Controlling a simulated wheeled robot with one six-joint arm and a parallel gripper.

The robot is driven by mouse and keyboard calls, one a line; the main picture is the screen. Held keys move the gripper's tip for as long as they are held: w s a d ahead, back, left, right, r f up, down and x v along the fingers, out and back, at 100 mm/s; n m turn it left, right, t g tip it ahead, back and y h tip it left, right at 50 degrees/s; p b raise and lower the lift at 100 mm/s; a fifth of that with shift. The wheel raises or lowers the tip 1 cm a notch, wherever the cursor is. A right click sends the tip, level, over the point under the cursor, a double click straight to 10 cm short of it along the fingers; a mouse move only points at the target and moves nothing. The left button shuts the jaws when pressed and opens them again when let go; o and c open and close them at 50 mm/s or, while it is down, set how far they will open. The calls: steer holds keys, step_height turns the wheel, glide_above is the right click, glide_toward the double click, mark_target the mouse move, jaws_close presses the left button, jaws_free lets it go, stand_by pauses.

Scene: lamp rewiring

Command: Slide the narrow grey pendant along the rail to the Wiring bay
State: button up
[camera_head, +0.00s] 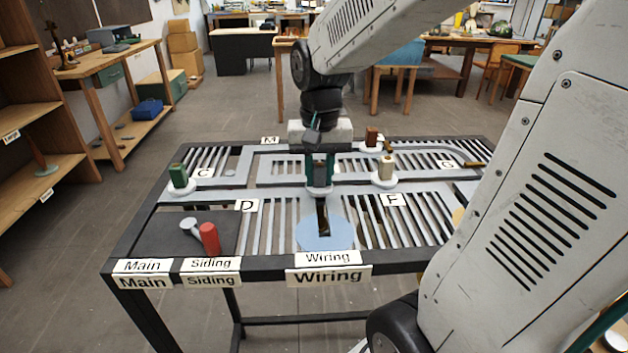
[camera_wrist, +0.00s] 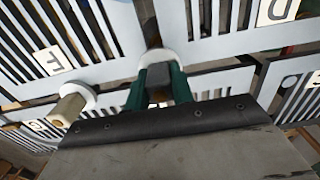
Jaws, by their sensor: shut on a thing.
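The narrow grey pendant (camera_head: 319,173) stands on its white disc in the middle of the slotted table top. My gripper (camera_head: 320,182) is over it, with its green fingers shut on the grey block. In the wrist view the grey block (camera_wrist: 159,74) sits between the fingers (camera_wrist: 160,88), with the white disc just beyond. The Wiring bay (camera_head: 325,236) is a light blue round patch at the front edge, above the Wiring labels. A dark slot runs from near the pendant's disc into the patch. The pendant stands behind the patch, at the slot's far end.
A cream pendant (camera_head: 386,168) stands to the right near F, and a red-brown one (camera_head: 371,137) behind it. A green pendant (camera_head: 178,177) stands at the left near C. A red pendant (camera_head: 209,238) is on the dark area by Siding. The slot toward Wiring looks clear.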

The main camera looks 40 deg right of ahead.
steer(key=s+a, duration=0.7)
steer(key=s, duration=0.3)
steer(key=shift+s, duration=0.2)
stand_by(0.3)
steer(key=o, duration=1)
steer(key=shift+r, duration=0.1)
step_height(320, 180, up, 8)
